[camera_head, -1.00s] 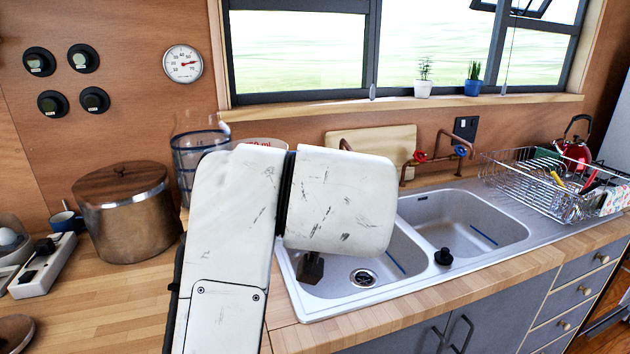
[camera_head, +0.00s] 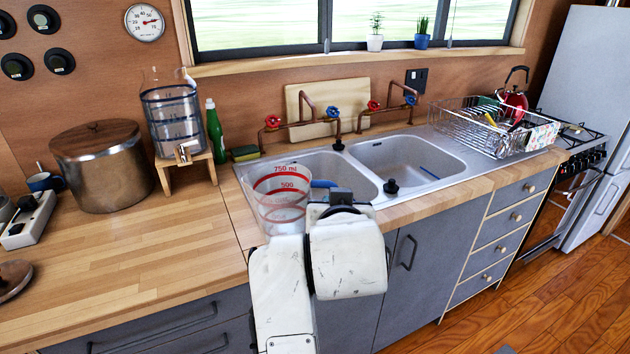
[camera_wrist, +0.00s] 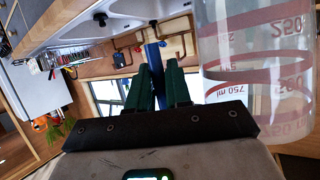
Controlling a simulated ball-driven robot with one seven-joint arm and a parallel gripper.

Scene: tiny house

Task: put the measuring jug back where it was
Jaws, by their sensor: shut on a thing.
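The measuring jug (camera_head: 283,205) is clear, with red markings and a blue handle (camera_head: 322,184). In the head view it stands roughly upright in front of the left sink basin, over the counter's front edge; I cannot tell whether it touches the counter. In the wrist view the jug (camera_wrist: 258,75) fills the right side. My gripper (camera_wrist: 158,66), with green fingers, is shut on the blue handle. In the head view, my arm hides the jug's lower right part and most of the gripper.
The double sink (camera_head: 405,160) has copper taps behind it. Left of it stand a water dispenser (camera_head: 175,118) on a wooden stand, a green bottle (camera_head: 214,130) and a steel pot (camera_head: 103,170). A dish rack (camera_head: 490,128) is at right. The wooden counter (camera_head: 150,245) at left front is clear.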

